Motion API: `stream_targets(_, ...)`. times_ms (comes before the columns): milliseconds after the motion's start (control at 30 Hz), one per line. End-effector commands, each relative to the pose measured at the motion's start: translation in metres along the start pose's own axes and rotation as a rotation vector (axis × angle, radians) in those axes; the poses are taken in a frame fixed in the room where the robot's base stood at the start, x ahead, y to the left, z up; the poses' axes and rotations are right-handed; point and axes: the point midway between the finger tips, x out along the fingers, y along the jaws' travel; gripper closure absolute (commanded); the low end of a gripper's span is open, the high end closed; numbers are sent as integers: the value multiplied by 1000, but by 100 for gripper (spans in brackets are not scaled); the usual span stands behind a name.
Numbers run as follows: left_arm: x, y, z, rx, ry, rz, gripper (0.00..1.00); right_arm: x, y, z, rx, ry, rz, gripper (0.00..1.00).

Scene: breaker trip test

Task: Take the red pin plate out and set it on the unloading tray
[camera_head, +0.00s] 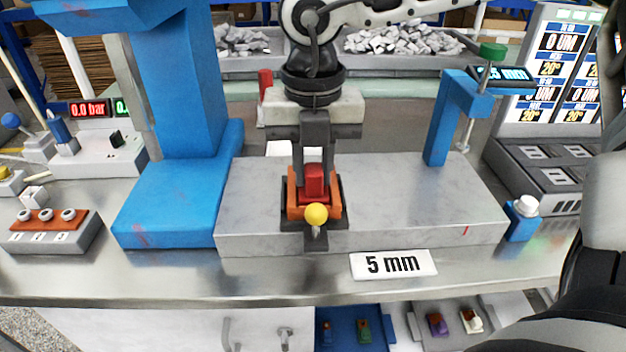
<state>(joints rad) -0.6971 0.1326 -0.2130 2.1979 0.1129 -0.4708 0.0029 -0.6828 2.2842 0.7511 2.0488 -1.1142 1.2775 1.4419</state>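A red block (315,183), which looks like the red pin plate, sits in an orange holder (334,208) with a yellow knob (316,214) at its front. The holder stands on the grey stone slab in the middle of the bench. My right gripper (314,180) points straight down over it. Its two dark fingers stand close against both sides of the red block and appear shut on it. The block is still down in the holder; its lower part is hidden. My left gripper is not in view. I cannot tell which tray is the unloading tray.
A blue column (180,90) rises left of the slab (420,205); a blue stand (445,115) with a display is on its right. A "5 mm" sign (393,264) lies in front. Below the bench front are a blue tray (345,340) and pale trays with small coloured parts.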

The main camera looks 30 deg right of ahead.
Motion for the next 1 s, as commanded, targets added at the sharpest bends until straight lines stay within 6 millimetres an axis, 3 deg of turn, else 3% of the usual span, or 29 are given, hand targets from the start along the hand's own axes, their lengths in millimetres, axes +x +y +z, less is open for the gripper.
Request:
stream_targets(367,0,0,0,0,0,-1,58,-1,0,0,0,-1,0,100)
stream_targets(567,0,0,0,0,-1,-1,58,-14,0,1,0,-4,-1,100)
stream_targets(767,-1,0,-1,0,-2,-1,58,-59,1,1,1,-10,2,100)
stream_targets(1000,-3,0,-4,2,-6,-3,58,-145,1,1,2,-9,3,100)
